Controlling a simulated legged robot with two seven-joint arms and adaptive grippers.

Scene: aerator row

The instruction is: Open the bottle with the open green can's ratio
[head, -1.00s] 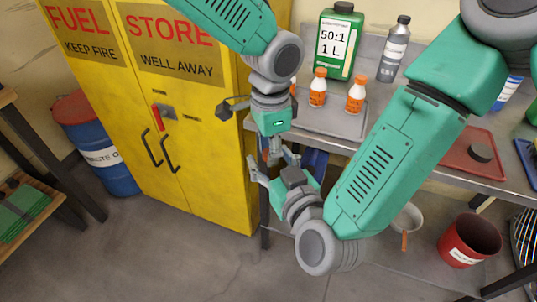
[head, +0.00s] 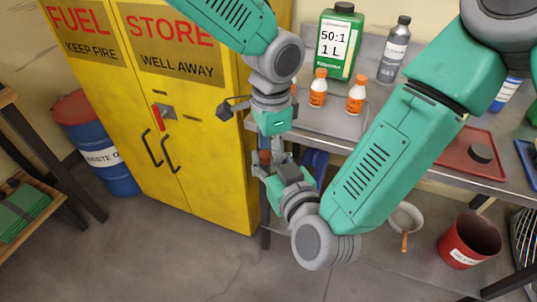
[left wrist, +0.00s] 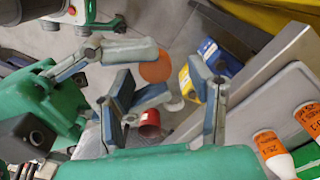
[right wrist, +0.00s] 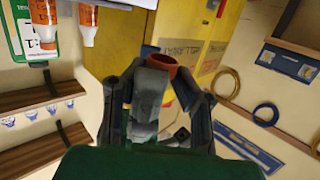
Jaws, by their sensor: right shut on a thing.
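My right gripper (head: 268,171) is shut on a small orange-brown round piece (head: 264,157) that looks like a cap. It shows in the right wrist view (right wrist: 162,62) as a short cylinder between the fingers, and in the left wrist view (left wrist: 155,67). No bottle body is clear there. My left gripper (left wrist: 168,100) is just above, its fingers apart and seemingly empty. A green can (head: 341,44) reads "50:1 1 L", black lid on.
A grey bottle (head: 394,50) stands right of the green can. The grey tray (head: 335,122) has bare space in front. A red tray (head: 462,160) holds a dark disc (head: 481,153). A yellow cabinet (head: 200,165) stands left; a red bin (head: 470,240) is below the bench.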

